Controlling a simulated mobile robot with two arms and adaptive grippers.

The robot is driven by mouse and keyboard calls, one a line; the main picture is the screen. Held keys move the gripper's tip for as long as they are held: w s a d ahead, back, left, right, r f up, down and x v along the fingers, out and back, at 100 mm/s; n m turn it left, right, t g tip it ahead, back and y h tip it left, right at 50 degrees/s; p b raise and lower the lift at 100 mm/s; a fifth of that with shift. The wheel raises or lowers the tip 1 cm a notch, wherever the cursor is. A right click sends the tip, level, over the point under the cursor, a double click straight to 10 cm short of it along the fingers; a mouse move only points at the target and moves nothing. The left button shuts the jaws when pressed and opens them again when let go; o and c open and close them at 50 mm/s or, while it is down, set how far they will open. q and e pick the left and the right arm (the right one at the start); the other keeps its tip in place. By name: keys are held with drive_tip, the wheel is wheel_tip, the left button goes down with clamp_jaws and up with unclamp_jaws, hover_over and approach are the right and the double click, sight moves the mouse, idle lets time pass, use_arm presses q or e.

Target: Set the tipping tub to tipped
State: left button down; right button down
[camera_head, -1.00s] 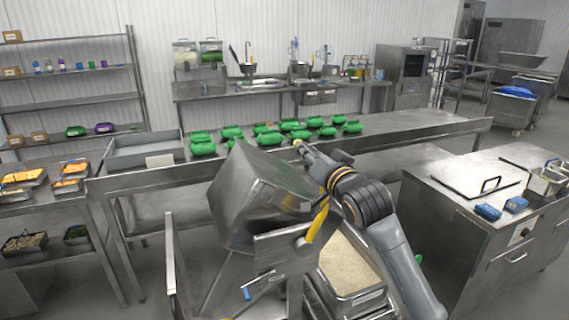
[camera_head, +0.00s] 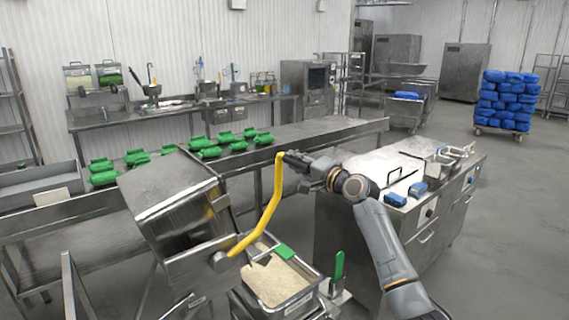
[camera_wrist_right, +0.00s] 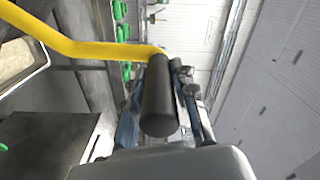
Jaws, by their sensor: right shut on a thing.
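The tipping tub (camera_head: 180,218) is a steel box on a stand at the left of centre in the head view, and it is tilted. Its yellow lever (camera_head: 268,212) runs from a pivot on the tub's side up to my right gripper (camera_head: 290,160). In the right wrist view the yellow lever (camera_wrist_right: 90,47) ends in a black grip (camera_wrist_right: 160,98), and my right gripper (camera_wrist_right: 165,110) is shut on that grip. A steel tray of rice (camera_head: 312,298) stands below the tub. The inside of the tub is mostly hidden. My left gripper is not in view.
A long steel table (camera_head: 330,130) behind holds several green packs (camera_head: 205,150). A steel cabinet (camera_head: 335,215) with blue packs (camera_head: 396,199) on top stands right, close to my right arm. A green-handled tool (camera_head: 338,268) is beside the rice tray. Open floor lies at the far right.

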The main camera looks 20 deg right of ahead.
drive_tip(key=shift+w+d+f, duration=0.15)
drive_tip(key=shift+d+f, duration=0.4)
drive_tip(key=shift+d, duration=0.1)
drive_tip(key=c, duration=1.3)
unclamp_jaws()
drive_tip(key=shift+f, duration=0.1)
drive_tip(key=shift+o, duration=1.1)
drive_tip(key=shift+d, duration=0.1)
drive_tip(key=shift+s, duration=0.4)
drive_tip(key=v, duration=1.1)
